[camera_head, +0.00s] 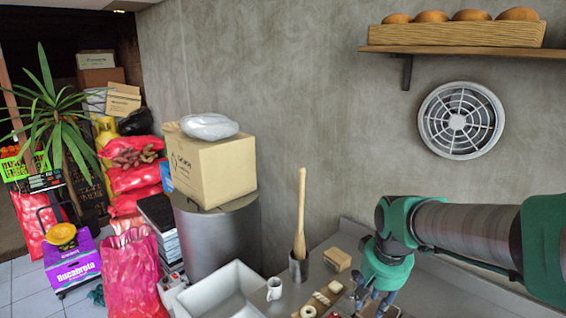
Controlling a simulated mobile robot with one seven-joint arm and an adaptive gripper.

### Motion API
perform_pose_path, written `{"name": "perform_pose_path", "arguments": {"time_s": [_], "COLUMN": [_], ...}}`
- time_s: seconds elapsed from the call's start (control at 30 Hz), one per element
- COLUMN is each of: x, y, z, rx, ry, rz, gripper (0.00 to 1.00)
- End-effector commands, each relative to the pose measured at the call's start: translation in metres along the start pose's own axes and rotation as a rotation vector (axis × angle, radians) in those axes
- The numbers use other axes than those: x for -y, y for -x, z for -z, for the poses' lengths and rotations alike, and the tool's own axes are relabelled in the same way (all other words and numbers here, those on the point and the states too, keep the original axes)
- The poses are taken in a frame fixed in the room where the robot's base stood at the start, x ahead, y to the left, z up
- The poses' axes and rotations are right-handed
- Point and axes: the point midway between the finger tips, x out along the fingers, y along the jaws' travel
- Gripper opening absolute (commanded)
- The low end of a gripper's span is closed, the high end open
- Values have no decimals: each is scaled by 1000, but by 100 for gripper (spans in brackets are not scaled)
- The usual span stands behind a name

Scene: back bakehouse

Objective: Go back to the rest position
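My arm, green and dark grey, reaches in from the right edge over the grey worktop (440,290). My gripper (373,303) hangs down from the green wrist, low over the worktop near the bottom of the picture. Its dark fingers look spread apart, and I see nothing held between them. The fingertips are close to the bottom edge and partly hard to make out. A wooden board (322,301) with small pieces on it lies just left of the fingers.
Left of my gripper stand a white mug (274,289), a metal pot (298,266) holding a tall wooden tool (301,210), and a small tan block (337,259). A white tub (222,290) is farther left. A wall shelf (465,50) and a round vent (460,120) are above my arm.

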Motion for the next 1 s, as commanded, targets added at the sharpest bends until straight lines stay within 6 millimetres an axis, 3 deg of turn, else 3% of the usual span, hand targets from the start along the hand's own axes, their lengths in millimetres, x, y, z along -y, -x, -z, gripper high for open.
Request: {"name": "perform_pose_path", "arguments": {"time_s": [0.3, 0.7, 1.0], "x": [-1, -3, -4], "y": [42, 60, 60], "z": [-69, -158, -188], "rx": [-115, -247, -291], "ry": [20, 43, 51], "rz": [5, 9, 10], "gripper": [33, 33, 33]}}
